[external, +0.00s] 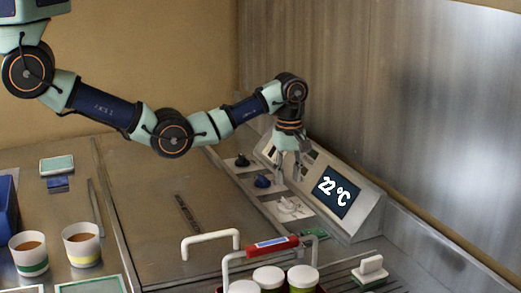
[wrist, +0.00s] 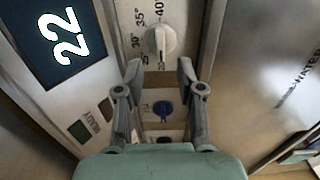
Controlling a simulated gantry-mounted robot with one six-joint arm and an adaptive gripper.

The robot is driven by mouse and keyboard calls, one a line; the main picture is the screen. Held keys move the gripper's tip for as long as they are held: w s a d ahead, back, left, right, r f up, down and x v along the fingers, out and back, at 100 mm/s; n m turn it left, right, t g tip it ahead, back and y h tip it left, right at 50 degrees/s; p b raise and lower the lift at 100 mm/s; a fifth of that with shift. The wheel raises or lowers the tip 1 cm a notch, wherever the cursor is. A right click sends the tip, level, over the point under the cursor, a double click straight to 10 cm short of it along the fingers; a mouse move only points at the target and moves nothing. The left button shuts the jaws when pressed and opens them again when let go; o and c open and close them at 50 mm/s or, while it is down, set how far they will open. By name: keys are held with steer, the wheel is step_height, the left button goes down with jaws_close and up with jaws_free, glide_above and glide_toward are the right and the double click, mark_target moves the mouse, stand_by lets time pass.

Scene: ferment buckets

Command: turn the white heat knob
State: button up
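The white heat knob (external: 288,206) is on the sloped grey control panel, the nearest of three knobs in the external view. In the wrist view the white knob (wrist: 160,43) sits just beyond my fingertips, with a printed scale from about 25 to 40 beside it. My gripper (external: 289,176) points down above the panel, near the white and blue knobs. In the wrist view my gripper (wrist: 159,72) has its two fingers apart with nothing between the tips. The fingers look apart from the white knob. The display (external: 337,192) reads 22 °C.
A blue knob (external: 262,181) and a black knob (external: 242,160) stand in line behind the white one. The display housing is close to my gripper's right. A red-handled carrier (external: 272,245) with jars stands in front. Cups (external: 82,245) are at left.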

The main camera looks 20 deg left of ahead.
mark_target(287, 199)
step_height(287, 199, down, 6)
steer(key=shift+a+f, duration=0.1)
steer(key=shift+f, duration=0.15)
jaws_close()
